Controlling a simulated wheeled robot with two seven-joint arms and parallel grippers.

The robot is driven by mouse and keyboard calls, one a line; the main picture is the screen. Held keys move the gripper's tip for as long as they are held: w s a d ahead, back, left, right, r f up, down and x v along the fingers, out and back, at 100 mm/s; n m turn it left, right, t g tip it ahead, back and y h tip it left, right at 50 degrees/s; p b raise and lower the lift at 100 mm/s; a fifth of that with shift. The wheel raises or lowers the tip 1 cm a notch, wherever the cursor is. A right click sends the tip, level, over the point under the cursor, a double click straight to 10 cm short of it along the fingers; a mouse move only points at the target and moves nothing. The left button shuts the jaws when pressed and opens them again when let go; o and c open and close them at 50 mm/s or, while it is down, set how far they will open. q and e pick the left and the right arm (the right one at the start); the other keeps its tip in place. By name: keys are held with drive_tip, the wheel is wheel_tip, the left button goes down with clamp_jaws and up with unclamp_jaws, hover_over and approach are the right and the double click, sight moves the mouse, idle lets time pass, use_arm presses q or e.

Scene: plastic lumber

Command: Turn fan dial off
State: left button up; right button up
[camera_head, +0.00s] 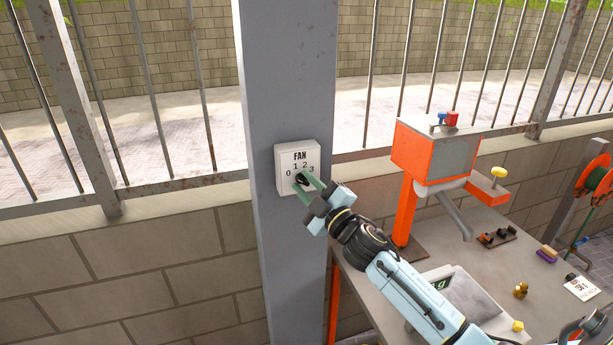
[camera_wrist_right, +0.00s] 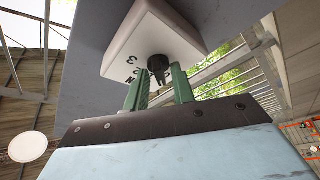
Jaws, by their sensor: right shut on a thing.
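The fan dial box (camera_head: 298,158) is a white square plate marked FAN with numbers 0 to 3, fixed to a grey post. Its small black dial knob (camera_head: 301,179) sits low on the plate, partly hidden by my right gripper (camera_head: 306,186). In the right wrist view the black knob (camera_wrist_right: 158,67) stands between the two green fingers of my right gripper (camera_wrist_right: 160,88). The right gripper is shut on the knob. Which number the knob points to cannot be told. My left gripper is not in view.
The grey post (camera_head: 290,60) carries the box, with a metal fence and low block wall behind. Right of it, a workbench (camera_head: 485,255) holds an orange and grey machine (camera_head: 435,150), a scale-like device (camera_head: 478,295) and small items. An orange reel (camera_head: 597,180) is far right.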

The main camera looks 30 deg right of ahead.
drive_tip(key=shift+n+g+p, duration=0.4)
drive_tip(key=shift+n+p, duration=0.25)
drive_tip(key=shift+n, duration=0.35)
drive_tip(key=o, duration=0.6)
drive_tip(key=shift+o, duration=0.2)
drive_tip(key=shift+s+f, duration=0.15)
drive_tip(key=shift+s, duration=0.25)
drive_tip(key=b+v, duration=0.3)
drive_tip(key=v, duration=0.9)
drive_tip(key=shift+s+d, duration=0.2)
drive_tip(key=shift+s, duration=0.05)
